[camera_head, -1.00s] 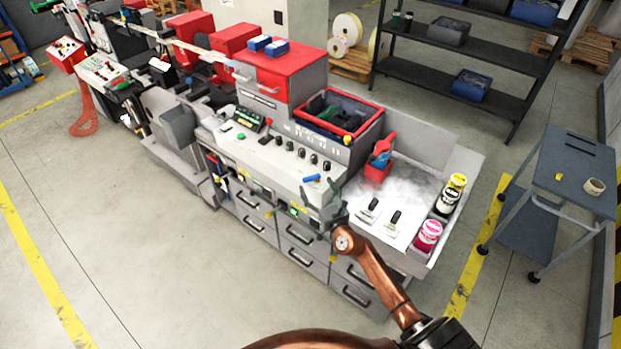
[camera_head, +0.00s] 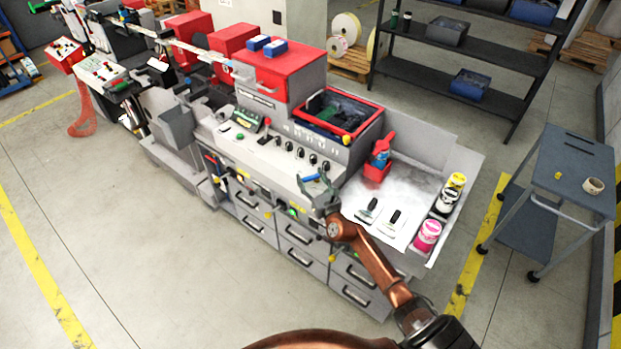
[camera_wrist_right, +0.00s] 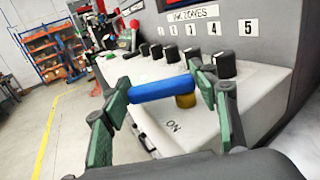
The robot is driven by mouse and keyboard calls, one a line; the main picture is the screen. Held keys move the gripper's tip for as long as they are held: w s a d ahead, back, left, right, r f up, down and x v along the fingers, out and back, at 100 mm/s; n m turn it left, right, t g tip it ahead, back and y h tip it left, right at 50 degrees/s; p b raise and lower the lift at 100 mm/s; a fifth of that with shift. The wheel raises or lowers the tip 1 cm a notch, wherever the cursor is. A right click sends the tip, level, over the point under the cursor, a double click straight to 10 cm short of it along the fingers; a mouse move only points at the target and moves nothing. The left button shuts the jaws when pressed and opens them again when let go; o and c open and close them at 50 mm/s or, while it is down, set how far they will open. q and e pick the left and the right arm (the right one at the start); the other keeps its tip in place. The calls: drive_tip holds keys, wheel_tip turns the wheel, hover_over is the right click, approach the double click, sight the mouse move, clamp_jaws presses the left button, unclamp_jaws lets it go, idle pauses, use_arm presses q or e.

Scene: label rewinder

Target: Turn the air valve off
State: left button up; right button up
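The air valve's blue handle (camera_head: 311,177) is on the front right part of the machine's pale console. In the right wrist view the blue handle (camera_wrist_right: 160,89) lies crosswise over a brass-coloured stem (camera_wrist_right: 186,100), with the word ON printed on the panel below. My right gripper (camera_head: 314,180) is at the handle. In the wrist view the green-padded fingers of the right gripper (camera_wrist_right: 158,80) are spread apart, one near each end of the handle. I cannot tell whether either finger touches it. My left gripper is not in view.
A row of black knobs (camera_wrist_right: 190,54) under the INK ZONES label runs close behind the handle. Ink cans (camera_head: 428,236) stand on the white side table at the right. Drawers (camera_head: 300,236) are below the console. The floor in front is clear.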

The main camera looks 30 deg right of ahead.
drive_tip(key=c, duration=0.6)
